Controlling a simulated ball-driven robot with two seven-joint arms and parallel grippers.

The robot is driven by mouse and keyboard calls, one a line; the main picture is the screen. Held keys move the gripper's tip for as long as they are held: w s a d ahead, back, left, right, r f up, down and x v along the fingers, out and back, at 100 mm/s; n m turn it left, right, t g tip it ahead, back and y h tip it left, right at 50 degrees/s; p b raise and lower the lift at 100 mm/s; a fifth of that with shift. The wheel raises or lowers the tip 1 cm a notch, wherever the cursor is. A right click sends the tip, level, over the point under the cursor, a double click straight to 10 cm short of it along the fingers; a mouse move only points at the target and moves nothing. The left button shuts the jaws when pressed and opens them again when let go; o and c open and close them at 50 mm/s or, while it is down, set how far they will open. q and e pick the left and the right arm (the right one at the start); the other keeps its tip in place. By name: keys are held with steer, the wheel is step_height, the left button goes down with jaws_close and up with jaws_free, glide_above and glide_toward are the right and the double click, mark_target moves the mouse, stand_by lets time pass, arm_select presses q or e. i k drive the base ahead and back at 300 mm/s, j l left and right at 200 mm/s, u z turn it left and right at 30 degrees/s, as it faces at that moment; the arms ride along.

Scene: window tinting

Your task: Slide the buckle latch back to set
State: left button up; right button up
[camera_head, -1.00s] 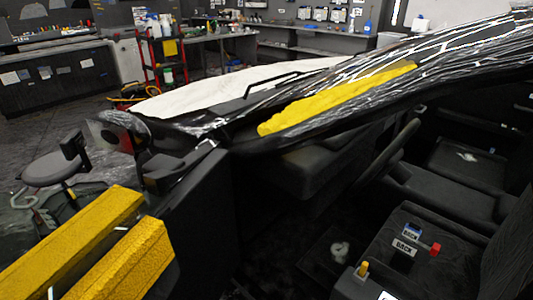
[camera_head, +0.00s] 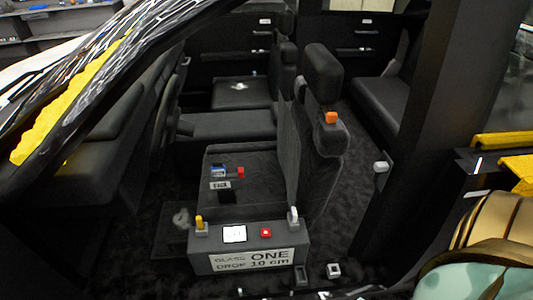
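A small blue and white part (camera_head: 218,171) with a red block (camera_head: 241,172) beside it lies on the dark front seat. A small white-lettered label (camera_head: 220,185) is just in front of them. A white latch-like fitting (camera_head: 381,166) sits on the dark door pillar. I cannot tell for sure which of these is the buckle latch, nor its setting. An orange piece (camera_head: 331,118) is on the side of the seat back. Neither of my grippers shows.
A grey box (camera_head: 215,262) marked "GLASS ONE DROP 10 cm" stands beside the seat, with a yellow peg (camera_head: 199,222), a red button (camera_head: 266,233) and a white lever (camera_head: 293,215). The dark pillar (camera_head: 400,150) bounds the door opening. Yellow bars (camera_head: 503,140) are at the right.

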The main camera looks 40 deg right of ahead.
mark_target(241, 174)
steer(key=z, duration=0.9)
steer(key=i+l+u, duration=0.1)
steer(key=l+u, duration=0.15)
